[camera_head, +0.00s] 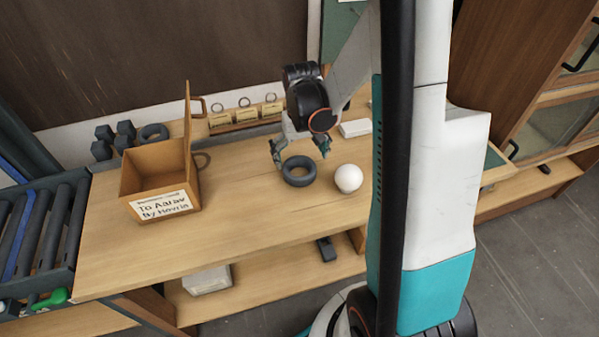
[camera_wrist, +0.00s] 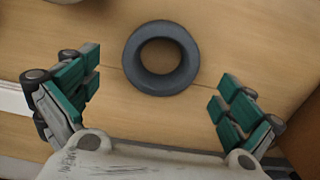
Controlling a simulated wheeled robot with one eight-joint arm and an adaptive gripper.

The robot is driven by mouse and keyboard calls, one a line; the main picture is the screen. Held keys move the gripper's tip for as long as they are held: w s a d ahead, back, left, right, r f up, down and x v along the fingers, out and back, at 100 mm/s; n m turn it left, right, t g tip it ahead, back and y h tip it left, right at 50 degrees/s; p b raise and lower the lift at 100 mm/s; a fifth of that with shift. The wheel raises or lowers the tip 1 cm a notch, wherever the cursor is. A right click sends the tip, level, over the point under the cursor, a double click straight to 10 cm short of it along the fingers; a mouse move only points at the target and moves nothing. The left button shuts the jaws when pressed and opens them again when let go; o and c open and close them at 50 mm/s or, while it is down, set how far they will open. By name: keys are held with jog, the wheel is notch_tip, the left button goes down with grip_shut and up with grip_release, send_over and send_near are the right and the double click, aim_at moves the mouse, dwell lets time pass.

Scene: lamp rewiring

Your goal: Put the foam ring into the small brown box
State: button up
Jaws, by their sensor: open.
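The foam ring (camera_head: 299,171) is dark grey and lies flat on the wooden table. In the wrist view the foam ring (camera_wrist: 160,57) lies ahead of and between the finger pads, with clear table showing around it. My gripper (camera_head: 299,150) is open and empty above the table, close over the ring; its two spread fingers also show in the wrist view (camera_wrist: 157,100). The small brown box (camera_head: 160,181) stands to the left on the table, with its lid raised on the right side and a white label on its front. Its inside bottom is hidden.
A white ball (camera_head: 348,178) sits right of the ring. A white block (camera_head: 356,128) lies behind it. Another dark ring (camera_head: 154,133) and dark dumbbells (camera_head: 103,148) are behind the box. A roller rack (camera_head: 40,235) adjoins the table's left side. The table front is clear.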

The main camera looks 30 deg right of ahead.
aim_at(300, 174)
notch_tip(300, 174, down, 5)
jog(key=shift+w+f+b, duration=0.1)
jog(key=shift+w+b, duration=0.05)
jog(key=shift+b, duration=0.95)
jog(key=shift+a, duration=0.1)
jog(key=c, duration=0.9)
